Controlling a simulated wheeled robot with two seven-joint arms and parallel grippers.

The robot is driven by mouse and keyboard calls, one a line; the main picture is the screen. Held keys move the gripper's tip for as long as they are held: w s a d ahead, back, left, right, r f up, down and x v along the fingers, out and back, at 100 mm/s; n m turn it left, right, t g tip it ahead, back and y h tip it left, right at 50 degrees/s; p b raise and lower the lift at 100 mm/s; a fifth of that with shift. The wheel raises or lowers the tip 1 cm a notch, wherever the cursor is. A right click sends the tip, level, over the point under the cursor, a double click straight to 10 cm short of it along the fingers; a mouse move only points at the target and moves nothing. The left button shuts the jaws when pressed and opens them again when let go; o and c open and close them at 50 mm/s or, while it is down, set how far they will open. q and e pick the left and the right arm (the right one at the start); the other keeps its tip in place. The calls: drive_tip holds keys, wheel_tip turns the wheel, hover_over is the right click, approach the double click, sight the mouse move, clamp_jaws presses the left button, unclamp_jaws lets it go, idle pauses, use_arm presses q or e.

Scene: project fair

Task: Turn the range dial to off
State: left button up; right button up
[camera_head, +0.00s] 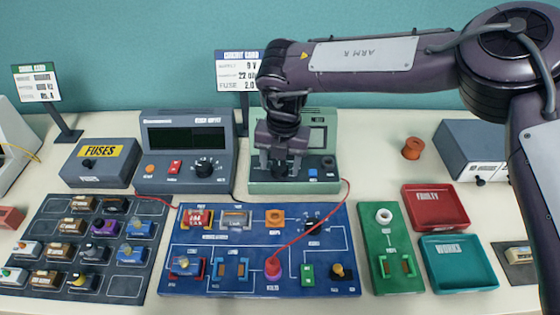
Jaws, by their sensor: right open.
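The green-grey meter (262,187) stands at the back middle, with a small display (318,138) partly behind my gripper. My right gripper (280,168) points down over the left part of the meter's front panel. Its fingers are open and stand about a dark round knob, probably the range dial, which they mostly hide. I cannot tell whether the fingers touch it, nor where it points. A blue button (313,173) and a dark round part (327,163) show right of the gripper. My left gripper is out of view.
A grey power supply (225,150) with its own black knob stands close left of the meter. A red lead (318,228) runs from the meter to the blue circuit board (260,245) in front. Red (436,222) and teal (460,285) trays lie right.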

sight(282, 167)
drive_tip(key=shift+d+r+b, duration=0.2)
drive_tip(key=shift+r+b, duration=0.45)
drive_tip(key=shift+r, duration=3.25)
